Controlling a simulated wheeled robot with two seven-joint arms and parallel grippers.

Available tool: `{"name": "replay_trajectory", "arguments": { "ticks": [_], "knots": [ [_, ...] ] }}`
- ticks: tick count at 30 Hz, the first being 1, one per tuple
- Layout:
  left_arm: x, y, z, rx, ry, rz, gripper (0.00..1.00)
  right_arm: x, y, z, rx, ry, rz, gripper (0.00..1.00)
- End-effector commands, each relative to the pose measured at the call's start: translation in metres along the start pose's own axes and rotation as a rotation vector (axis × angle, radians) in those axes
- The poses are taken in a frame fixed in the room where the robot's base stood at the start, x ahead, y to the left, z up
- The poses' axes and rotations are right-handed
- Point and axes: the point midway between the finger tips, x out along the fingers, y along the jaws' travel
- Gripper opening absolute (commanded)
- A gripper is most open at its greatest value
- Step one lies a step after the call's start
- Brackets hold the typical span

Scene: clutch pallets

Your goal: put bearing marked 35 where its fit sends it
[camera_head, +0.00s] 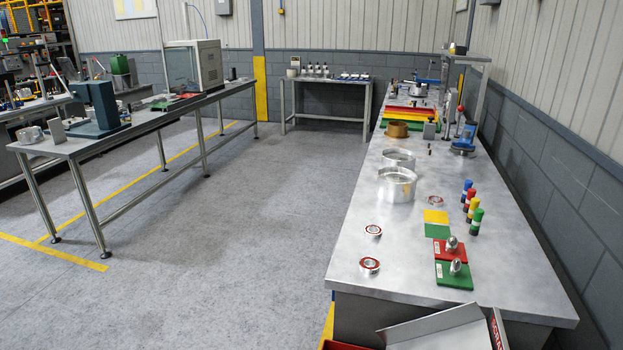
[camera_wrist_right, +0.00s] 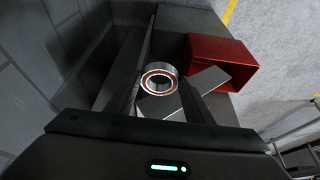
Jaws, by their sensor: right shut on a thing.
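In the right wrist view, my right gripper (camera_wrist_right: 162,78) is shut on a ring-shaped bearing (camera_wrist_right: 158,88) with a bright metal rim and a red ring. No number can be read on it. In the head view, two similar bearings, a far one (camera_head: 373,230) and a near one (camera_head: 369,265), lie flat on the right bench. A silver plug (camera_head: 451,243) stands on a red plate (camera_head: 441,256), and another plug (camera_head: 456,266) stands on a green plate (camera_head: 455,281). Neither gripper shows in the head view.
A red bin (camera_wrist_right: 232,50) shows beyond the fingers in the right wrist view. The bench (camera_head: 400,285) also carries metal rings (camera_head: 397,185), a yellow and green block (camera_head: 436,217) and several coloured cylinders (camera_head: 469,198). A grey panel (camera_head: 440,333) is at its near end.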

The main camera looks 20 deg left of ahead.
Motion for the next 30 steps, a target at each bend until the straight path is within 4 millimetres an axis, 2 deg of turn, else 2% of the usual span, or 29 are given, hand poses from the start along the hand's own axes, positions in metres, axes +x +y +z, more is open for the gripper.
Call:
{"name": "replay_trajectory", "arguments": {
  "ticks": [8, 14, 30],
  "knots": [
    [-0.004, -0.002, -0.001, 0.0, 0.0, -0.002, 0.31, -0.002, 0.0, -0.002, -0.029, 0.001, -0.013, 0.16],
    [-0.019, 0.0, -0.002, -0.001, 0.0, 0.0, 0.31, -0.004, -0.002, -0.008, -0.162, -0.002, -0.067, 0.16],
    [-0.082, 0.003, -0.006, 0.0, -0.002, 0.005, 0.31, -0.019, -0.018, -0.044, -0.854, -0.002, -0.358, 0.16]
  ]
}}
